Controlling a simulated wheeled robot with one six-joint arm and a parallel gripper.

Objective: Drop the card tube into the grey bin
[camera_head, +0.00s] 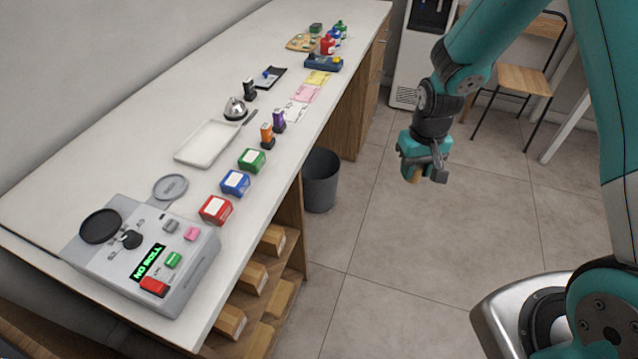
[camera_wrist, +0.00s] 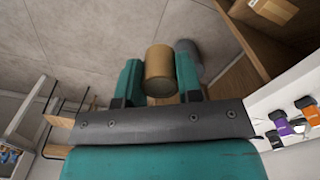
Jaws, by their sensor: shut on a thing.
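The card tube, a short brown cylinder, is held between the two fingers of my gripper (camera_wrist: 158,76). The tube (camera_wrist: 159,62) sticks out past the fingertips in the wrist view. In the wrist view a grey part of the bin (camera_wrist: 189,48) shows behind the right finger. The inside of the bin is mostly hidden.
The white counter (camera_head: 130,140) runs along the left, with a label machine (camera_head: 150,255), coloured boxes, a tray (camera_head: 208,143) and stamps on it. Shelves with cartons (camera_head: 250,277) are below. A chair (camera_head: 524,78) and water cooler stand behind. The floor between is clear.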

